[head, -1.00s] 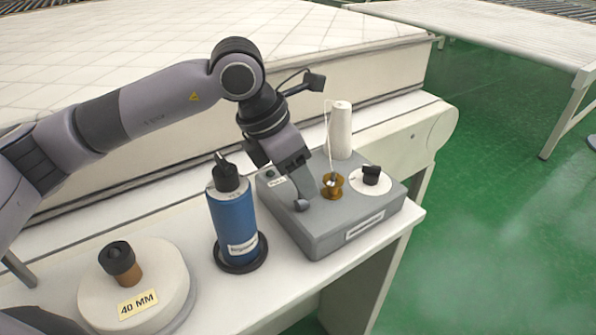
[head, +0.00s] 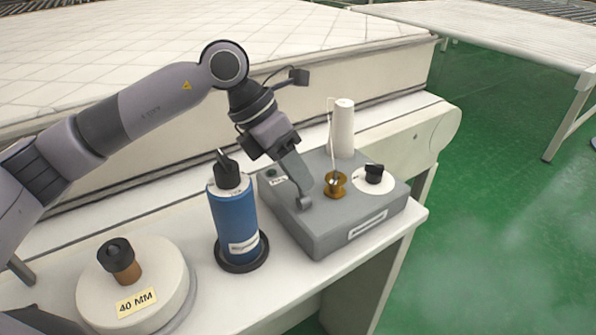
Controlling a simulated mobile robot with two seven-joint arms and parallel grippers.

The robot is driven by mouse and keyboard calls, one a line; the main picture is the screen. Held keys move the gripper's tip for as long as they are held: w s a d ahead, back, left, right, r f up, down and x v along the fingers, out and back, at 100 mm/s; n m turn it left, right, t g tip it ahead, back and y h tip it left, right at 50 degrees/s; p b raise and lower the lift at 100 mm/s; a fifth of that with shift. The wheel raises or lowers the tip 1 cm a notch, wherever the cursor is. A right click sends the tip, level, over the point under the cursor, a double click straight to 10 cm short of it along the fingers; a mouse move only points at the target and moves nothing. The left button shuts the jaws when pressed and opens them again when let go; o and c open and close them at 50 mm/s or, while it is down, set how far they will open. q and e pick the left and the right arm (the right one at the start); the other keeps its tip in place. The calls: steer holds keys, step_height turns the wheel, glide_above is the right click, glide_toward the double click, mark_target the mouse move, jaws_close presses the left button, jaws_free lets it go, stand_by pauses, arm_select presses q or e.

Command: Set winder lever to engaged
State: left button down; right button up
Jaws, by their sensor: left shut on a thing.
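The winder (head: 335,228) is a grey box at the right end of the white bench. A flat grey lever (head: 292,178) rises from a rounded foot at its front left and leans up and left. My left gripper (head: 279,147) is shut on the lever's upper end, with the fingertips partly hidden. A gold bobbin (head: 336,185) and a dial with a black knob (head: 373,174) are right of the lever on the box top. My right gripper is not in view.
A blue canister (head: 232,214) stands close to the left of the winder. A white thread cone (head: 343,130) stands at the winder's back. A round white block marked 40 MM (head: 165,285) sits at the front left. A quilted mattress (head: 110,45) lies behind.

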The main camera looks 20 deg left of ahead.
arm_select(q)
steer(key=c, duration=1)
jaws_free()
steer(key=shift+a, duration=0.1)
steer(key=shift+v, duration=3.55)
